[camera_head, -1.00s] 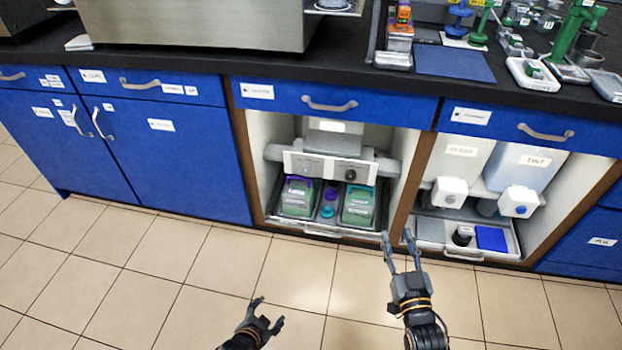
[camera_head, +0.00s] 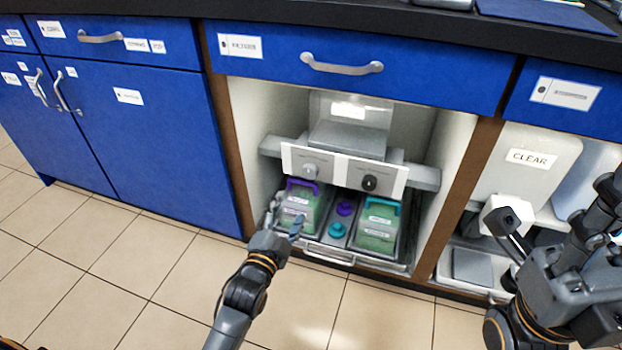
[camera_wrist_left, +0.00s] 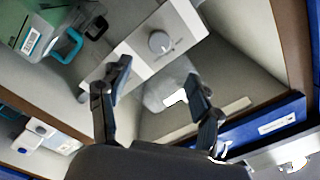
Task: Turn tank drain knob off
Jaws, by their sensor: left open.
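A white panel (camera_head: 341,170) inside the open cabinet carries a grey knob (camera_head: 311,170) on its left and a black knob (camera_head: 370,182) on its right. The panel tilts across the left wrist view (camera_wrist_left: 140,62), with the grey knob (camera_wrist_left: 160,42) between and beyond my fingertips. My left gripper (camera_head: 285,228) is low in front of the left green box; its fingers stand apart in the left wrist view (camera_wrist_left: 160,80), touching no knob that I can see. My right gripper (camera_head: 540,240) is at the right; its finger opening is unclear.
Below the panel, a green box with a purple handle (camera_head: 300,208) and one with a teal handle (camera_head: 377,228) sit on a tray. Purple and teal round pieces stand between them. Wooden cabinet walls bound the opening. A container marked CLEAR (camera_head: 530,165) stands to the right.

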